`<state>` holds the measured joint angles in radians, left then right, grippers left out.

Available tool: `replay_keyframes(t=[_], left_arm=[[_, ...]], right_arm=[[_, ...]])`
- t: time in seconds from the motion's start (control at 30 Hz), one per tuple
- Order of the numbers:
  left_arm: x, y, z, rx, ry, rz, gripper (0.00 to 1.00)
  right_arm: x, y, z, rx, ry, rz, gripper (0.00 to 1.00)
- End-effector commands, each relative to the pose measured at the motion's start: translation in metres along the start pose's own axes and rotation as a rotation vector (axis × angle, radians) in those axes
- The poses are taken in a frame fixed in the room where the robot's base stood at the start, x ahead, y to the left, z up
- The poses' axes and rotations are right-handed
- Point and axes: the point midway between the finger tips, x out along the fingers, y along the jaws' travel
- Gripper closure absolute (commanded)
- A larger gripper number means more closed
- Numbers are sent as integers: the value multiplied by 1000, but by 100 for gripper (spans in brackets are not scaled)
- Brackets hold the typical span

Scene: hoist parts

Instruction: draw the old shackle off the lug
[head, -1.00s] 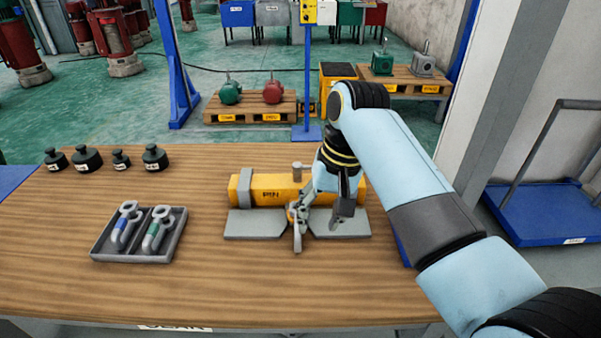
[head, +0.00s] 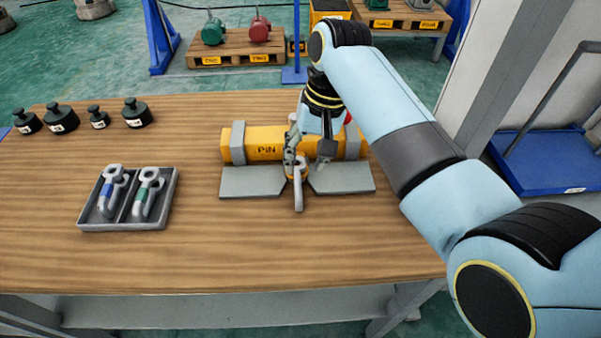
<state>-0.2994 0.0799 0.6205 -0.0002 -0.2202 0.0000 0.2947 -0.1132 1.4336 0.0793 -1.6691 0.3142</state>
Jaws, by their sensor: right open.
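The old shackle (head: 298,192), grey with a yellow-orange part near its top, hangs at the front of the yellow beam (head: 265,146), between two grey plates. The lug is mostly hidden behind the shackle and my gripper, so I cannot tell how the shackle sits on it. My right gripper (head: 308,160) is open and points down over the beam's front. One finger is just by the shackle's upper end, the other to its right. I cannot tell whether they touch. My left gripper is not in view.
A grey two-part tray (head: 126,226) at the left holds a blue-banded shackle (head: 108,193) and a green-banded shackle (head: 146,196). Several dark weights (head: 62,118) stand at the back left. The wooden table (head: 200,262) is clear in front.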

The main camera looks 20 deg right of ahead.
Motion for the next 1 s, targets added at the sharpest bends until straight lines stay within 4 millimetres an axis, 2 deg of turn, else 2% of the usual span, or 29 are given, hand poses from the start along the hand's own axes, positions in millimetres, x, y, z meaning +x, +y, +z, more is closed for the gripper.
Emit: replay_keyframes(t=[0.2, 0.43, 0.6, 0.87, 0.9, 1.0], left_arm=[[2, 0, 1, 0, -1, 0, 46], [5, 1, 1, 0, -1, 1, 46], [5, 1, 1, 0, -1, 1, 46], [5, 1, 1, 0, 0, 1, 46], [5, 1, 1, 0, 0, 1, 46], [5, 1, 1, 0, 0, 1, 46]], right_arm=[[42, 0, 1, 0, -3, 1, 59], [73, 0, 0, 0, -2, 1, 59], [82, 0, 0, 0, 0, 1, 59], [82, 0, 0, 0, 0, 0, 59], [82, 0, 0, 0, 0, 0, 60], [82, 0, 0, 0, 0, 0, 73]])
